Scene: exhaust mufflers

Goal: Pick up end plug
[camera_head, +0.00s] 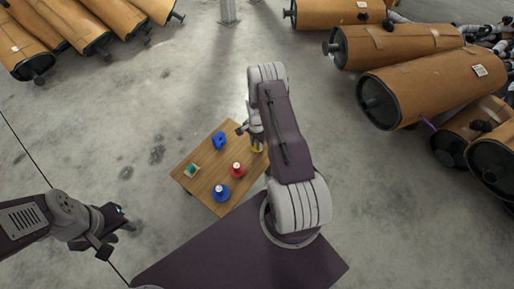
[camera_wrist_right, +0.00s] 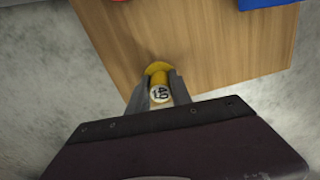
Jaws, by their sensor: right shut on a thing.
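A yellow end plug (camera_wrist_right: 159,86) with a white label marked 40 sits between the two fingers of my right gripper (camera_wrist_right: 158,92) in the right wrist view. The fingers are shut on it, close over the edge of the wooden table. In the head view a bit of the yellow plug (camera_head: 257,149) shows beside my right arm, at the table's right side. Whether the plug touches the table I cannot tell. My left gripper (camera_head: 116,232) is off to the left of the table, over the floor; its fingers are too small to judge.
The small wooden table (camera_head: 207,171) also holds a blue bracket-like piece (camera_head: 219,141), a red plug (camera_head: 237,169), a blue plug (camera_head: 220,192) and a small green-topped block (camera_head: 192,170). Large brown mufflers (camera_head: 405,88) lie at the right and top left.

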